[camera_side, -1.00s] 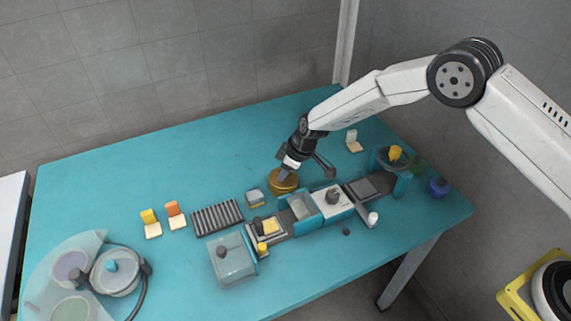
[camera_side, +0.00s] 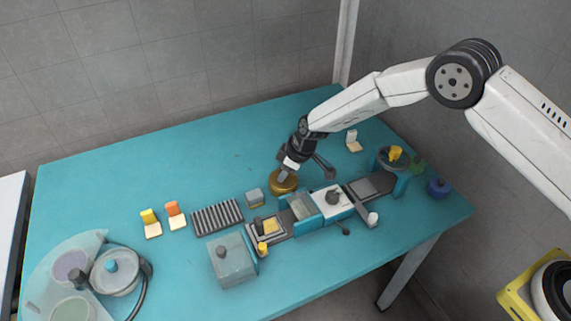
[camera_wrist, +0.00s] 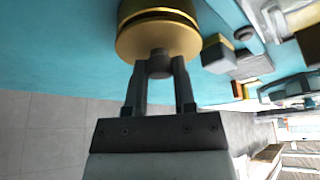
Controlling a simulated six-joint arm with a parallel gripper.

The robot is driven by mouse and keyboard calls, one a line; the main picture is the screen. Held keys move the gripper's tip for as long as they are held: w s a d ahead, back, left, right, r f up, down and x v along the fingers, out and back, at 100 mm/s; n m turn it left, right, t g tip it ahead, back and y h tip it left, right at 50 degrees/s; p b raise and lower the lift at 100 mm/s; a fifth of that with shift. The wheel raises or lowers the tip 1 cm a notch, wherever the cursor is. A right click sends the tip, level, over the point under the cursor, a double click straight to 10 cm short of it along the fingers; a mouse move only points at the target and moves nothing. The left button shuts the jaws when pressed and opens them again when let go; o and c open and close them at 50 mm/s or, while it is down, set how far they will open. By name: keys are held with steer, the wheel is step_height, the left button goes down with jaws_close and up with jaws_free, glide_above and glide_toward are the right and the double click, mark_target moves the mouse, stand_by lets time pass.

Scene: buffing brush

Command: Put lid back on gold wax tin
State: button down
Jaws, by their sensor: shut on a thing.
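The gold wax tin (camera_side: 284,187) stands on the teal table behind the row of small fixtures. In the wrist view the gold lid (camera_wrist: 158,40) is a round disc with a dark knob on it. My gripper (camera_wrist: 160,68) is shut on the dark knob, and it also shows at the tin in the side view (camera_side: 284,173). A gold body with a dark band (camera_wrist: 158,12) shows just beyond the lid. The lid is at the top of the tin; I cannot tell whether it is fully seated.
A small grey box (camera_side: 254,197) stands left of the tin. A ribbed grey rack (camera_side: 216,217) lies further left. A row of teal and grey fixtures (camera_side: 309,211) runs in front.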

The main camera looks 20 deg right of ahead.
stand_by(0.4)
jaws_free()
steer(key=shift+r, duration=0.1)
stand_by(0.3)
steer(key=shift+r, duration=3.4)
jaws_close()
